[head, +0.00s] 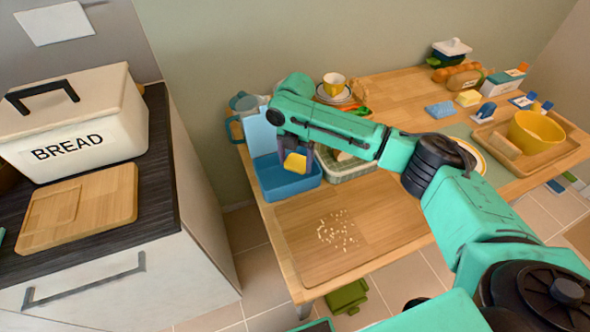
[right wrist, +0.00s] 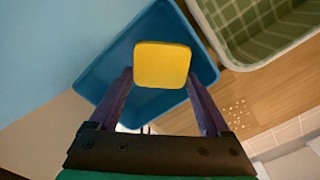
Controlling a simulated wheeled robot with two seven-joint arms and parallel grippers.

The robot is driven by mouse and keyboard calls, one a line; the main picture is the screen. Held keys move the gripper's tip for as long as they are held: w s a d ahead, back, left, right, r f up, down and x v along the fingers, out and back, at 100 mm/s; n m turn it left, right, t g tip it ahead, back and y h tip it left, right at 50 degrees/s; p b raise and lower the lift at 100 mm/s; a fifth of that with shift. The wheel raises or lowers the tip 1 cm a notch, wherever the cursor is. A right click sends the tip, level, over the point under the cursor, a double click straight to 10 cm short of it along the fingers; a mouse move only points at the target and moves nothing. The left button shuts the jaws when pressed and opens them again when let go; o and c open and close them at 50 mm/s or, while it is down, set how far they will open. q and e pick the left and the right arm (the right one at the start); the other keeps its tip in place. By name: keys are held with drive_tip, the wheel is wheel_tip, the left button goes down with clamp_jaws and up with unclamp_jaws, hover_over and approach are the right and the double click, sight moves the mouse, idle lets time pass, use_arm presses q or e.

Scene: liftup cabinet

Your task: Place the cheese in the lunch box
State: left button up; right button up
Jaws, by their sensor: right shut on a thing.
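The yellow cheese (right wrist: 162,65) is held between the two fingers of my right gripper (right wrist: 160,85) in the right wrist view. In the head view the cheese (head: 295,162) shows at the end of the right arm, over the blue lunch box (head: 290,190). The lunch box also fills the area behind the cheese in the right wrist view (right wrist: 100,62). Its light blue lid (head: 260,132) stands up at the back. I cannot tell whether the cheese touches the box floor. My left gripper is not in view.
A green checked basket (right wrist: 265,35) stands right beside the lunch box. White crumbs (head: 338,232) lie on the wooden table (head: 395,222) in front. A wooden tray with a yellow bowl (head: 537,131) is at the right. A bread box (head: 75,125) stands on the left counter.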

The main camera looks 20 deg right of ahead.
sight(295, 165)
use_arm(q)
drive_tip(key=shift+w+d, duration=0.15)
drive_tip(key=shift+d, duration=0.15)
use_arm(e)
wheel_tip(295, 165, down, 4)
drive_tip(key=shift+f, duration=0.15)
drive_tip(key=shift+s, duration=0.1)
drive_tip(key=o, duration=1.2)
drive_tip(key=shift+f, duration=0.1)
drive_tip(key=shift+c, duration=0.2)
wheel_tip(295, 165, up, 12)
drive_tip(key=shift+r+b, duration=0.2)
drive_tip(key=shift+b, duration=0.1)
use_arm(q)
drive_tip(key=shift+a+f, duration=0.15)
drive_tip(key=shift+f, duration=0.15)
